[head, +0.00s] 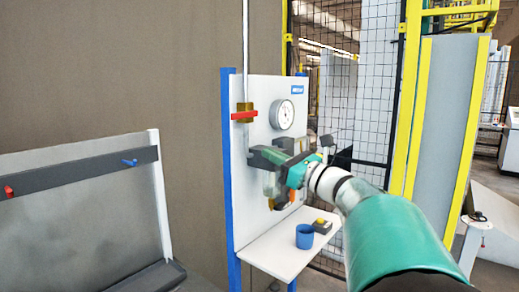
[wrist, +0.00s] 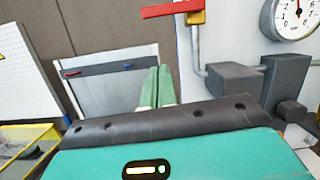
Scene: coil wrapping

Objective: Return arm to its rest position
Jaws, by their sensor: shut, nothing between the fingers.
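My gripper (wrist: 158,70) shows in the wrist view as two pale green fingers side by side, pressed together with nothing between them. They point toward the grey-framed panel in the background. In the head view my teal and white arm reaches from the lower right toward the white gauge board (head: 262,95). Its end is in front of the dark grey fittings on that board, and the fingers are hard to make out there. I cannot tell whether the arm touches the fittings.
The board carries a round gauge (head: 282,114), a brass valve with a red handle (head: 244,115) and grey fittings (wrist: 232,80). A yellow-framed fence stands at right.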

